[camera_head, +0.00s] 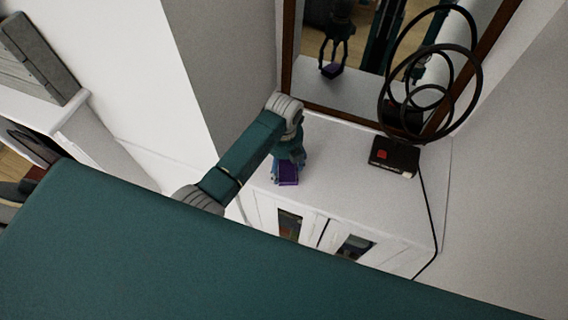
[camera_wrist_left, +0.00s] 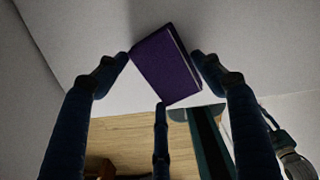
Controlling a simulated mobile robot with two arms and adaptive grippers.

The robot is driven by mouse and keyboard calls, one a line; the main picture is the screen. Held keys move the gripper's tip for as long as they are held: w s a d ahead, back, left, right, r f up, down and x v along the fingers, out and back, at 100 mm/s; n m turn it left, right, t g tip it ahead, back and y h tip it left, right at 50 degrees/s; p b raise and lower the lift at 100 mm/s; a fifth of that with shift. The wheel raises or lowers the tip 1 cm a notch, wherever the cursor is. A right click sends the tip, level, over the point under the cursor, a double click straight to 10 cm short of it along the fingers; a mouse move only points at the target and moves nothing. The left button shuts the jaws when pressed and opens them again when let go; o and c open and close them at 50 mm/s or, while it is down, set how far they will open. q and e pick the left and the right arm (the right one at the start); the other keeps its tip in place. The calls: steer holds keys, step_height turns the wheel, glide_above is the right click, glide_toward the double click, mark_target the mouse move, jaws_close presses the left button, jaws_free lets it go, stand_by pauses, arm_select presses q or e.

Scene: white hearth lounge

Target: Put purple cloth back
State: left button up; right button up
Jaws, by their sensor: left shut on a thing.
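A purple block-like thing (camera_head: 288,174) with a pale edge, like a closed book, is at the white cabinet top's front edge in the head view. It looks stiff, not like a loose cloth. It also shows in the left wrist view (camera_wrist_left: 165,68), tilted between the fingers. My left gripper (camera_head: 289,160) is shut on it from above; its fingertips (camera_wrist_left: 162,62) touch it on both sides. I cannot tell whether it rests on the cabinet top or hangs just above it. My right gripper does not clearly show.
The white cabinet (camera_head: 345,165) has glazed doors in front. A framed mirror (camera_head: 345,85) behind it reflects my gripper and the purple thing. A black ringed ornament (camera_head: 432,75) and a dark box with a red mark (camera_head: 393,157) stand at the right. The top's middle is clear.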

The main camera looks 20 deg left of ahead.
mark_target(284, 168)
arm_select(q)
steer(key=o, duration=1)
steer(key=shift+r+b, duration=1.3)
steer(key=shift+r, duration=4.8)
steer(key=shift+s+f, duration=0.1)
steer(key=shift+f, duration=0.05)
